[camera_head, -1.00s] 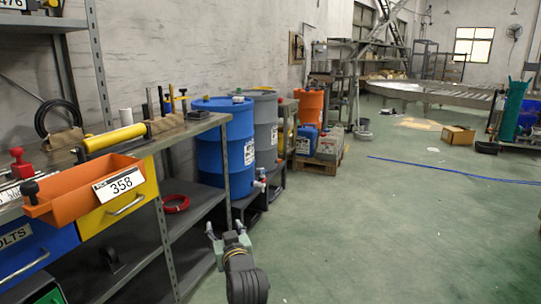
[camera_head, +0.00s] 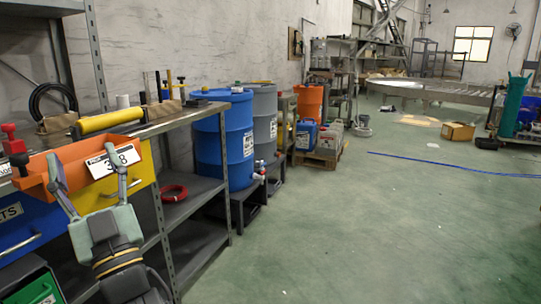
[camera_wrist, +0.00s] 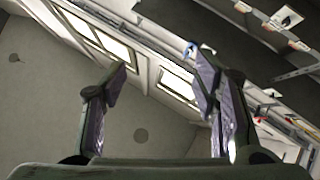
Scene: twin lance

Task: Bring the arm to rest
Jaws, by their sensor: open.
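My gripper (camera_head: 83,160) is raised at the lower left of the head view, with its two fingers spread and pointing up.
A metal shelf bench (camera_head: 190,210) runs along the left wall, bearing a yellow cylinder (camera_head: 110,121) and tools. A blue barrel (camera_head: 236,140) and a grey barrel stand beyond it. The green floor (camera_head: 350,230) to the right is open, with a blue cable (camera_head: 450,166) across it.

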